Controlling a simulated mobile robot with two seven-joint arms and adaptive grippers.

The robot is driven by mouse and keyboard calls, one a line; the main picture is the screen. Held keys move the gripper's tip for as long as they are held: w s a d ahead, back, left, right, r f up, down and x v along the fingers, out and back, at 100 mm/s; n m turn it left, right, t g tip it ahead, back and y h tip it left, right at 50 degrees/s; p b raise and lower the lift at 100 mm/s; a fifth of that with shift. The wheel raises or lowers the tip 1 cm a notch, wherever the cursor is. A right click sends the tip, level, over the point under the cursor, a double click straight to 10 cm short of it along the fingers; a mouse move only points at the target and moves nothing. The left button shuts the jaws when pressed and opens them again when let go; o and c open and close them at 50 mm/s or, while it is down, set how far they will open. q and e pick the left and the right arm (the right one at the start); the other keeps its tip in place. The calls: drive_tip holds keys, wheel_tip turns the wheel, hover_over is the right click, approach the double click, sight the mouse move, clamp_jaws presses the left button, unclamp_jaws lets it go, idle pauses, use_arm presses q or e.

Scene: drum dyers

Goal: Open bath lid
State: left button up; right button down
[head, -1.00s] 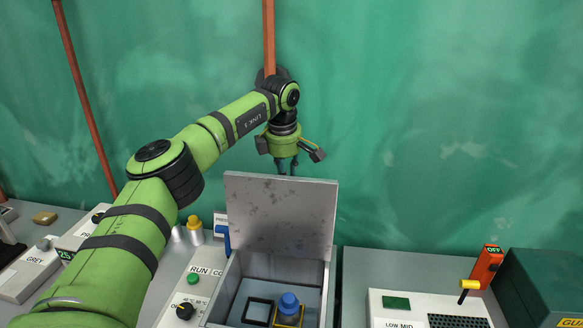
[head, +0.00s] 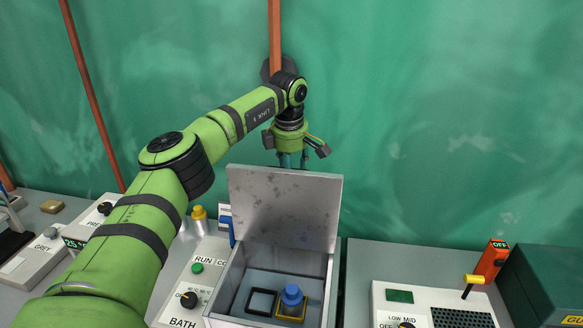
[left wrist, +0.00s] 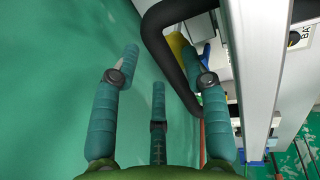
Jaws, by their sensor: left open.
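The bath lid (head: 284,207) is a grey, spotted panel standing upright at the back of the bath box (head: 228,284), which is open at the top. Inside the bath are a blue-capped bottle (head: 291,296) in a yellow frame and an empty black square frame (head: 262,301). My left gripper (head: 292,162) is behind the lid's top edge, its fingertips partly hidden by the lid. In the left wrist view my left gripper (left wrist: 160,80) has its teal fingers spread with nothing between them. A black curved bar (left wrist: 160,45) passes close to the fingers there. My right gripper is not in view.
A bath panel with a green RUN button (head: 197,267) and black knob (head: 188,299) is left of the bath. A yellow-capped container (head: 198,213) stands behind it. At right are a vented unit (head: 462,317), a yellow-handled lever (head: 474,281) and a dark green box (head: 552,280).

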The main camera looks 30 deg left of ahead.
use_arm(q)
wheel_tip(320, 180, up, 12)
drive_tip(key=s+d, duration=0.1)
drive_tip(key=s, duration=0.1)
drive_tip(key=shift+f, duration=0.2)
drive_tip(key=shift+f, duration=0.1)
idle(0.4)
